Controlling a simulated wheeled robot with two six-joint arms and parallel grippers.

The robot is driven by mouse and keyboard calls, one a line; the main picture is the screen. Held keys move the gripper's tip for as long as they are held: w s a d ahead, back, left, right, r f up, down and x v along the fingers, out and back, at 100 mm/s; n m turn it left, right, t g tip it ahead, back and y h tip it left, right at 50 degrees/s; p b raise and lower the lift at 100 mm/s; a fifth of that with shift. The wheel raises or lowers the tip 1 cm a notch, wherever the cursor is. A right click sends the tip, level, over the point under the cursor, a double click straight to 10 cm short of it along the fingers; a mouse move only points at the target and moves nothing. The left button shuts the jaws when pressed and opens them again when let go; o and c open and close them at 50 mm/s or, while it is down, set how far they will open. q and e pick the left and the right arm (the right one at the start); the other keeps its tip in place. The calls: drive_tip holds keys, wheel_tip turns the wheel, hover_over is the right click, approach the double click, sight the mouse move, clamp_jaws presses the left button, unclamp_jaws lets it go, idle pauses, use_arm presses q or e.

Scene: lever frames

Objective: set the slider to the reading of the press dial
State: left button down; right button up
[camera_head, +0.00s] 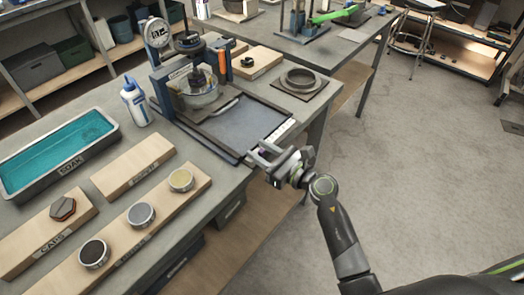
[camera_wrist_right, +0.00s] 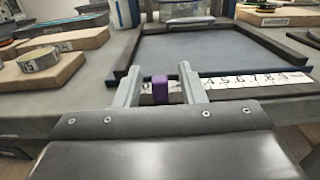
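The press (camera_head: 195,75) stands on the bench with a round white dial (camera_head: 157,32) at its upper left; its reading is too small to tell. A flat tray (camera_head: 235,122) lies in front of it. A white numbered scale (camera_wrist_right: 258,80) runs along the tray's near edge; it also shows in the head view (camera_head: 284,130). The purple slider knob (camera_wrist_right: 160,88) is near the scale's left end in the wrist view. My right gripper (camera_head: 262,155) is open, its fingers on both sides of the knob with visible gaps. My left gripper is out of view.
A teal soak tub (camera_head: 110,143), a white bottle (camera_head: 136,103) and wooden boards with round caps (camera_head: 181,180) are on the bench left of my right gripper. A ring on a plate (camera_head: 299,80) lies behind it.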

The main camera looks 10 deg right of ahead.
drive_tip(key=b+v, duration=0.3)
drive_tip(key=v, duration=1.4)
drive_tip(key=shift+s+b, duration=0.2)
drive_tip(key=shift+b, duration=0.2)
drive_tip(key=shift+d+f, duration=0.1)
drive_tip(key=shift+d, duration=0.05)
